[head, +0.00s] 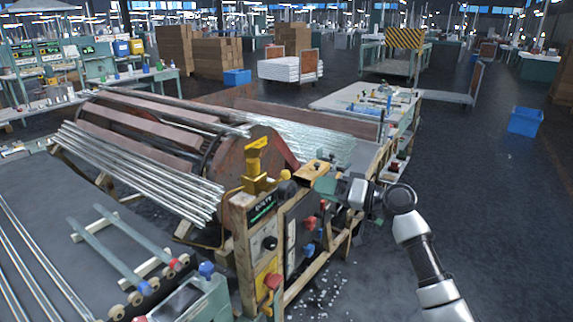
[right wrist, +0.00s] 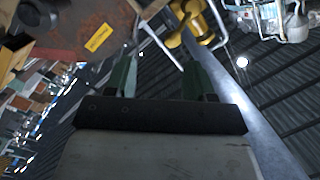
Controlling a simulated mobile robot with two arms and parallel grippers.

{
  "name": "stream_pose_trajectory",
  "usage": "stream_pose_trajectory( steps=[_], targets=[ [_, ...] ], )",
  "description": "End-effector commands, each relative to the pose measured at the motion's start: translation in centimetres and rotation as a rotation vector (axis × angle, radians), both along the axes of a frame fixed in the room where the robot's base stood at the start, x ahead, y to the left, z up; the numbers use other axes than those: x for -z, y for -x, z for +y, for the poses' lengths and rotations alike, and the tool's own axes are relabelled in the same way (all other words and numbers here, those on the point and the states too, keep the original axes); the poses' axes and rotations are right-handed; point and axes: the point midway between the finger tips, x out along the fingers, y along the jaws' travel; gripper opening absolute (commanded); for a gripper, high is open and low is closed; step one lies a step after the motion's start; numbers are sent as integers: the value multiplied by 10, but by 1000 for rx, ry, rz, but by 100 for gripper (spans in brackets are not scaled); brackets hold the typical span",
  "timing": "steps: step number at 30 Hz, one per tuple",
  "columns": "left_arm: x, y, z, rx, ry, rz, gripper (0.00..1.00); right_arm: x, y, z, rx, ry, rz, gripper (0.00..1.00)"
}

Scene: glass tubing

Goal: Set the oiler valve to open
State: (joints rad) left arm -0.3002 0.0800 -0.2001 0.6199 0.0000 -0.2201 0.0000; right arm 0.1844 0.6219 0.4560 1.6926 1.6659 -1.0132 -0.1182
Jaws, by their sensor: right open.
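A yellow upright fitting with a flat, lever-like top (head: 257,165) stands on the near end of the tubing machine; I cannot tell for sure that it is the oiler valve. My right gripper (head: 322,186) is to the right of it, beside a yellow block (head: 312,172) on the machine's top edge. In the right wrist view my right gripper (right wrist: 160,75) has its two green fingers apart with nothing held. A yellow part (right wrist: 196,22) and a clear glass-like vessel (right wrist: 290,22) show beyond the fingertips. My left gripper is not in view.
The machine's end panel (head: 268,245) carries red, blue and black knobs below my right gripper. Long glass tubes (head: 140,165) lie along the machine's left side. A grey table (head: 60,225) is at the left.

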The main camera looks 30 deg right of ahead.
Motion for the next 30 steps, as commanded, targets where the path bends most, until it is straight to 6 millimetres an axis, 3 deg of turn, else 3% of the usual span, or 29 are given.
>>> stream_pose_trajectory(
  steps=[2,6,21,30],
  targets=[
    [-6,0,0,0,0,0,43,-17,8,3,-5,62,-66,54],
    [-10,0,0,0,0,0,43,-24,5,7,-7,96,-105,54],
    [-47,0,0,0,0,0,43,-26,-68,51,-7,92,-101,54],
    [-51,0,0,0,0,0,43,-22,-82,59,-6,95,-100,54]
  ],
)
